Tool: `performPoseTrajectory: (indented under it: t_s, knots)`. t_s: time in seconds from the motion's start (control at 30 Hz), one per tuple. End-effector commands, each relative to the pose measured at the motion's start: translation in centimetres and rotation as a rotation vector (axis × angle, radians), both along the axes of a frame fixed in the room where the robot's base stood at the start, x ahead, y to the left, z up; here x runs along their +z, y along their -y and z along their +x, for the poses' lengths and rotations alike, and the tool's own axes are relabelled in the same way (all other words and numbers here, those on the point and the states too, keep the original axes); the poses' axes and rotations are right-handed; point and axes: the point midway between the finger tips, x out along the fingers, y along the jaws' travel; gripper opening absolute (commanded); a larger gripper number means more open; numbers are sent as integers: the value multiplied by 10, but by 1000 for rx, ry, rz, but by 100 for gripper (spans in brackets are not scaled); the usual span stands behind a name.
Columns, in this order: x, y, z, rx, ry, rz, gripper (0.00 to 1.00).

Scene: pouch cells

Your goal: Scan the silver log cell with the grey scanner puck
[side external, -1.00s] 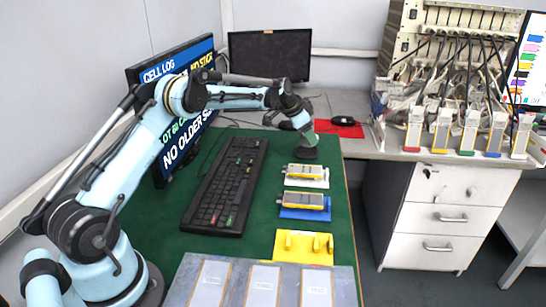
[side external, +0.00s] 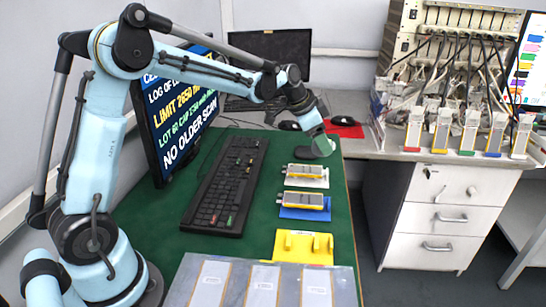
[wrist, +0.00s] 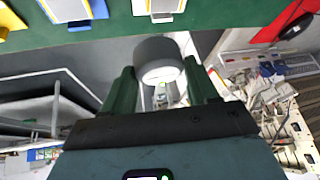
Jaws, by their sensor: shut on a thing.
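My gripper (wrist: 160,85) is shut on the grey scanner puck (wrist: 157,50), a short cylinder with a pale, lit face, held between dark green fingers in the wrist view. In the side view, my gripper (side external: 314,134) holds the puck (side external: 324,147) tilted near the far right corner of the green mat, apart from the cells. A silver-grey cell (side external: 304,171) lies on a white holder, and another (side external: 302,200) lies on a blue holder nearer the camera. I cannot tell which is the log cell.
An empty yellow holder (side external: 303,232) and a grey tray (side external: 236,270) with several pale cells are at the front. A black keyboard (side external: 225,190) lies left of the holders. A screen with text (side external: 182,118) stands behind it.

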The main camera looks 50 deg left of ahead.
Motion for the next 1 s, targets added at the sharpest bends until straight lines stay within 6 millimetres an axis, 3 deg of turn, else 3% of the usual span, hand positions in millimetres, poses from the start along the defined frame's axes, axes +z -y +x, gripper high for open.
performPoseTrajectory:
  t_s: [0.2, 0.4, 0.63, 1.0]
  knots:
    - [-5, 24, -61, -191, -1, -17, 20]
    - [-9, 37, -93, -295, 11, -27, 20]
    - [-18, 40, -98, -319, 14, -29, 20]
    - [-49, 40, -98, -316, 13, -28, 20]
